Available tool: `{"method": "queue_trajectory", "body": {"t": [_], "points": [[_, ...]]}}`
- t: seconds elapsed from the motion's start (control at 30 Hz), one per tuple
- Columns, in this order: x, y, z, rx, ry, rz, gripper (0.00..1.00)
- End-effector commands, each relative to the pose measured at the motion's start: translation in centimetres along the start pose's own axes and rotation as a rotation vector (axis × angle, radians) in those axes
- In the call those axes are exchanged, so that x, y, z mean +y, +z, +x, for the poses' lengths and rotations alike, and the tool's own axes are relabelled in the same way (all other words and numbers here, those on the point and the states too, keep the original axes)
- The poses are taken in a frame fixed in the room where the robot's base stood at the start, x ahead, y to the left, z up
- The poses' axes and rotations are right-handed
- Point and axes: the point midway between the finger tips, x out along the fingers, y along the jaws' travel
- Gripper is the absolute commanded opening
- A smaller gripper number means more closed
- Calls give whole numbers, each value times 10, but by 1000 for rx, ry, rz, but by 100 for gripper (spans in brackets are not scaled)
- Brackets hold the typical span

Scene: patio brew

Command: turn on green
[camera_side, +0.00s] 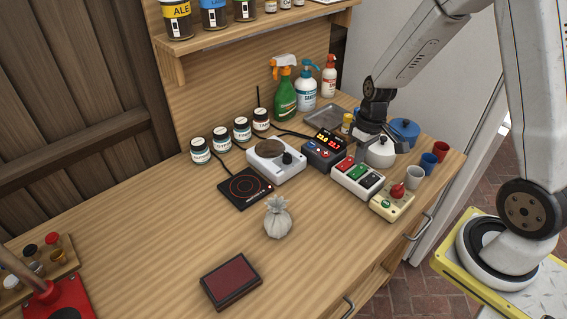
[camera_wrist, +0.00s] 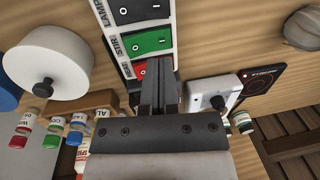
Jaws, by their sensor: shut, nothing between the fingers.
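The white switch box (camera_side: 340,184) has red, green and black rocker switches in a row. The green rocker (camera_side: 356,173) is the middle one. In the wrist view the green rocker (camera_wrist: 148,43), beside the label STIR, lies between the black rocker (camera_wrist: 140,10) and the red rocker (camera_wrist: 139,69). Its O and I marks show, but I cannot tell which side is pressed. My gripper (camera_wrist: 160,62) is shut and empty. Its fingertips appear just below the green rocker in the picture, partly covering the red one. I cannot tell whether they touch.
A white kettle (camera_side: 380,153) stands close behind the box. A yellowish box with a red knob (camera_side: 397,190) is at its right, a display unit (camera_side: 322,152) at its left. The front table is mostly clear around a sack (camera_side: 278,220).

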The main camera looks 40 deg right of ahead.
Motion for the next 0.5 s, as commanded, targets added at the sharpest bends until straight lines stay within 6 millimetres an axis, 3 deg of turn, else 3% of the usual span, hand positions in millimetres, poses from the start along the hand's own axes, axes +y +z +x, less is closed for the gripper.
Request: {"method": "queue_trajectory", "body": {"t": [0.5], "points": [[-17,-1,-68,4,1,-2,0]]}}
